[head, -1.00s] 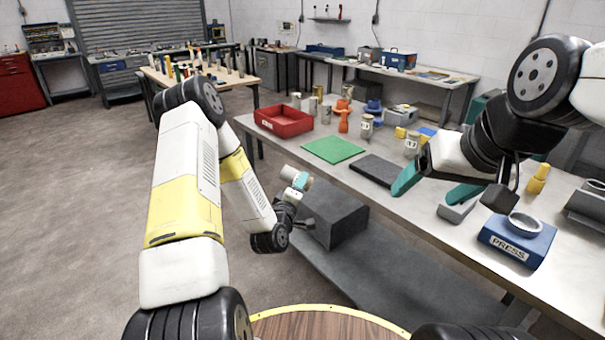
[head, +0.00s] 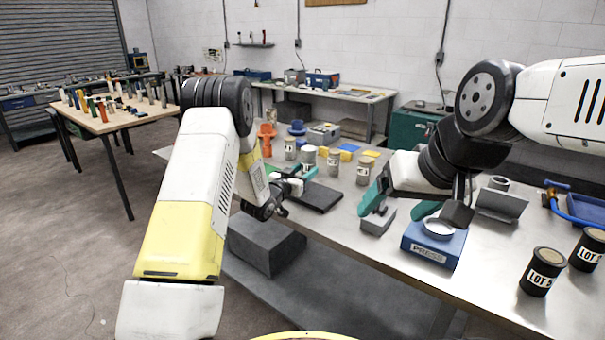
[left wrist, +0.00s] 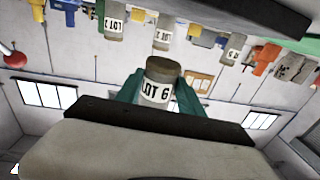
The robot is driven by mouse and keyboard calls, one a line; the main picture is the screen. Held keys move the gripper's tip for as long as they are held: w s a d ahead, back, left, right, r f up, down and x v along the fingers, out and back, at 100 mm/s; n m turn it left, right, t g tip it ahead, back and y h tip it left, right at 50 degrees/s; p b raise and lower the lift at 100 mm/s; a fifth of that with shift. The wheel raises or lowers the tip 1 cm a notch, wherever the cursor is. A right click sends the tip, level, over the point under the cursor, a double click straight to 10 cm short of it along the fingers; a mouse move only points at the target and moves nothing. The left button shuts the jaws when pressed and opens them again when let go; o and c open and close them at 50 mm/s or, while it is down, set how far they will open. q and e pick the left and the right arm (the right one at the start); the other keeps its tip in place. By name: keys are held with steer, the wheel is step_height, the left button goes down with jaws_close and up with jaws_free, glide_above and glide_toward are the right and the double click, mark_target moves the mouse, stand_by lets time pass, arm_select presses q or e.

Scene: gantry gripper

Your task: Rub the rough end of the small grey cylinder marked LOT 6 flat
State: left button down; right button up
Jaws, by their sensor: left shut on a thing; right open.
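The small grey cylinder marked LOT 6 (left wrist: 157,85) shows in the left wrist view between the teal fingers of my left gripper (left wrist: 158,90). My left gripper (head: 298,180) is shut on it, with its label facing the wrist camera. In the head view the gripper is at the table's near edge, by a flat dark pad (head: 322,200). I cannot tell whether the cylinder touches the pad, and its rough end is not clear. My right gripper (head: 398,203) is open and empty above the table, near a small grey block (head: 377,221).
A blue box labelled PRESS (head: 434,246) with a pale ring on top stands below my right gripper. Several labelled cylinders stand behind the pad. Dark LOT-marked cans (head: 541,271) stand at the right. A grey block (head: 266,245) lies on the lower shelf.

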arm_select(q)
steer(key=shift+f, duration=2.5)
